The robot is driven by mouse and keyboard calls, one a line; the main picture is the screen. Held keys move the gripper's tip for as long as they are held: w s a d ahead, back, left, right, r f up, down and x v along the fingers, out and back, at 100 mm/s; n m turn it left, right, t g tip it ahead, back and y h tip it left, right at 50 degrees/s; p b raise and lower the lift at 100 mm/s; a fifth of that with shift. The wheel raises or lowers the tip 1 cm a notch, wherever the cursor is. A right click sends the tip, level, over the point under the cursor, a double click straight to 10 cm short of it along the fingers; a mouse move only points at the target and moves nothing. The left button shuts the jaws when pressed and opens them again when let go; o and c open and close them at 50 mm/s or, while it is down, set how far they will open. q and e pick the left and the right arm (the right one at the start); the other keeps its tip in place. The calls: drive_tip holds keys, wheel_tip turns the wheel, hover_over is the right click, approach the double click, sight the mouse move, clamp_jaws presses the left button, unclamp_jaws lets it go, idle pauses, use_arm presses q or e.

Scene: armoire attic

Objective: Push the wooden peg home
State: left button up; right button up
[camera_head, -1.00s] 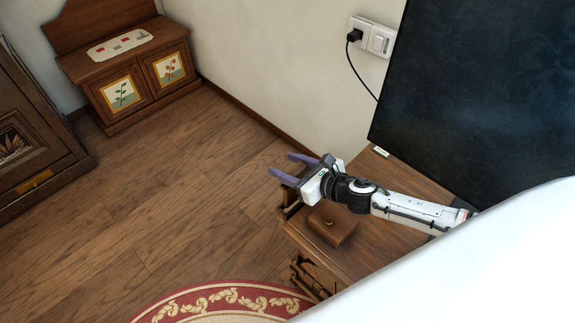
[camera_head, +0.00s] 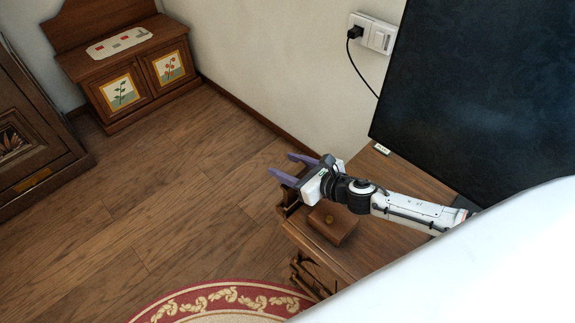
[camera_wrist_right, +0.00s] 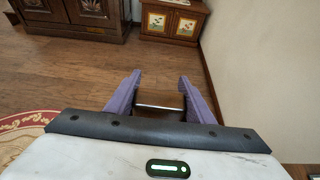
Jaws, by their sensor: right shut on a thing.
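My right gripper (camera_head: 280,164) reaches left over the end of a wooden cabinet (camera_head: 386,242). Its two purple fingers point away to the left. In the right wrist view, the fingers (camera_wrist_right: 156,88) are closed on both sides of a dark brown piece with a bright edge (camera_wrist_right: 160,100). I cannot tell whether this piece is the wooden peg, and no other peg is clearly visible. A small brown wooden box (camera_head: 333,224) with a round knob sits on the cabinet top below the wrist. My left gripper is out of view.
A large dark panel (camera_head: 480,95) stands behind the arm. A white wall with a socket (camera_head: 372,33) runs behind. A low painted cabinet (camera_head: 140,80) stands at the far left back. The wooden floor is open, with a red-bordered rug (camera_head: 225,300) in front.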

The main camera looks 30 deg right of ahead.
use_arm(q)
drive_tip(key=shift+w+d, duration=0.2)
use_arm(e)
drive_tip(key=shift+f, duration=0.35)
use_arm(q)
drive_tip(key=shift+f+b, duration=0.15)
drive_tip(key=shift+b, duration=0.2)
use_arm(e)
drive_tip(key=shift+f, duration=0.1)
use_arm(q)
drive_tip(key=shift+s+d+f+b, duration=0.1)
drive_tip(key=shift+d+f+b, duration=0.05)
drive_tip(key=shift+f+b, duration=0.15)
use_arm(e)
drive_tip(key=shift+f, duration=0.35)
use_arm(q)
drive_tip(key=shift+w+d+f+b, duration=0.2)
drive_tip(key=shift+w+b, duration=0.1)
drive_tip(key=shift+b, duration=0.45)
use_arm(e)
drive_tip(key=shift+f, duration=0.8)
use_arm(q)
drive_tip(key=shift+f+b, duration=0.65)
drive_tip(key=shift+b, duration=0.05)
use_arm(e)
drive_tip(key=shift+f, duration=0.75)
